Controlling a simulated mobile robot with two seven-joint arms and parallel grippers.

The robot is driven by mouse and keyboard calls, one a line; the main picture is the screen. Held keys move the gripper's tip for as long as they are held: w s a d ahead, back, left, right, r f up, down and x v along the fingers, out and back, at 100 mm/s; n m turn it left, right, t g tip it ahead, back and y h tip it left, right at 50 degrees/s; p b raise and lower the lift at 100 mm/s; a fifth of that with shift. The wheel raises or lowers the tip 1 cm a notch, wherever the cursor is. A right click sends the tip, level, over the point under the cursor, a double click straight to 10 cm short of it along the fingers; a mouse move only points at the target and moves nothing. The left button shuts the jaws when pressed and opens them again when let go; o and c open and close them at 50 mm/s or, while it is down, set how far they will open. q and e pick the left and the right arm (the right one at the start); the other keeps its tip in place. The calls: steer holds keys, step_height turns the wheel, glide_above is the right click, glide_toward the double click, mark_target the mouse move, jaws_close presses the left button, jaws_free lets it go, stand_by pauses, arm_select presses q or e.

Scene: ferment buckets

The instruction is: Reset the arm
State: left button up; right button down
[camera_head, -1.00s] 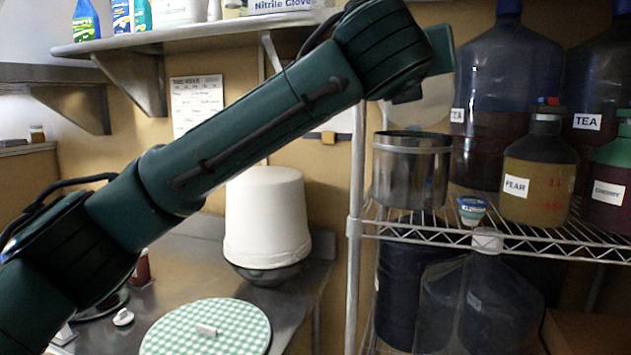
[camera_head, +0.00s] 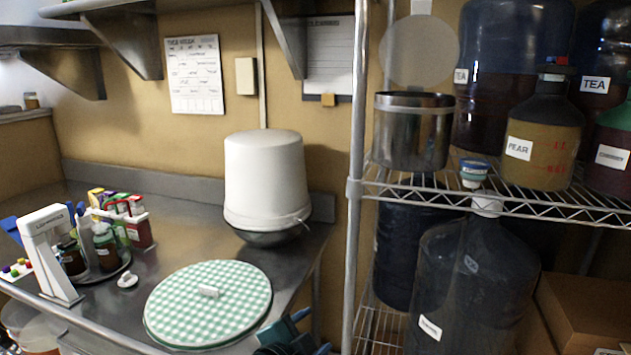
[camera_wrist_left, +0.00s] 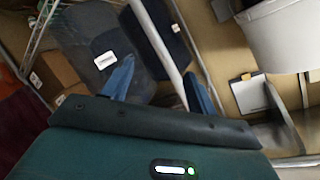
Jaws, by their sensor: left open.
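My left gripper (camera_head: 312,333) is at the bottom edge of the head view, low in front of the steel counter and left of the wire rack's post. Only its blue fingers and a dark part of the wrist show there. In the left wrist view its two blue fingers (camera_wrist_left: 158,88) stand wide apart with nothing between them. That view looks sideways past a large clear jug (camera_wrist_left: 100,55) and the rack post. My right gripper is in neither view.
A green checkered round lid (camera_head: 207,303) and an upturned white bucket (camera_head: 266,180) are on the counter (camera_head: 185,225). The wire rack (camera_head: 430,197) at right holds a steel pot (camera_head: 412,135) and several jugs. A clear jug (camera_head: 470,280) stands below.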

arm_select(q)
steer(key=s+a+f+n+g+y, duration=0.1)
steer(key=s+a+f+n+y, duration=0.1)
steer(key=s+a+f+n, duration=0.4)
steer(key=s+a+f+n+g+y, duration=0.1)
steer(key=s+a+f+n, duration=0.5)
steer(key=s+f, duration=0.9)
steer(key=s+a+y, duration=0.1)
steer(key=s+a, duration=0.2)
steer(key=s, duration=0.1)
steer(key=shift+g, duration=0.3)
steer(key=shift+d, duration=0.2)
